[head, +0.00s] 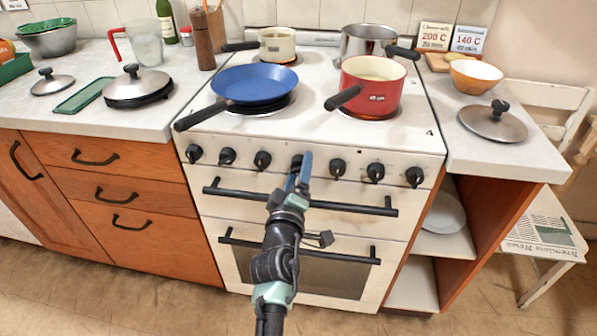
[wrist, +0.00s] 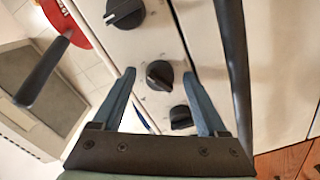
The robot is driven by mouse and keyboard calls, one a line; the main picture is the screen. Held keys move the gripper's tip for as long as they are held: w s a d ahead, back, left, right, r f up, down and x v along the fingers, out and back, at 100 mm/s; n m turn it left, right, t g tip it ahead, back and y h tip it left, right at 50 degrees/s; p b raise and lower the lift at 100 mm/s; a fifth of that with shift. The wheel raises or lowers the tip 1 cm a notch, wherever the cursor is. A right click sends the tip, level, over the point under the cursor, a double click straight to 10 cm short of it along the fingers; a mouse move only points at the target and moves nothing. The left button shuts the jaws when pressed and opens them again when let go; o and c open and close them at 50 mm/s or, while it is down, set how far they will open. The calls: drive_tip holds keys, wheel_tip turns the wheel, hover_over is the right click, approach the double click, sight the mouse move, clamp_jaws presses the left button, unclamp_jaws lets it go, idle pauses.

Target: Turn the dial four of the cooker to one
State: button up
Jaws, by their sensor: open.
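The cooker (head: 268,183) is white, with a row of black dials along its front panel. In the head view my gripper (head: 301,170) is in front of the middle of this row and hides part of it. The dials left of it (head: 262,160) and right of it (head: 337,168) show. In the wrist view my gripper (wrist: 160,73) is open, with a black dial (wrist: 159,75) between its blue fingertips. I cannot tell whether they touch it. Other dials show above (wrist: 124,13) and below (wrist: 181,117). I cannot read dial numbers or the middle dial's setting.
A black oven handle bar (head: 345,207) runs below the dials; it also shows close to the right finger in the wrist view (wrist: 234,60). A blue pan (head: 258,83) and red pot (head: 374,84) stand on the hob. The blue pan's handle (head: 200,115) juts over the front left.

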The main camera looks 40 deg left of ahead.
drive_tip(key=p+v, duration=0.3)
drive_tip(key=v, duration=1)
idle(0.4)
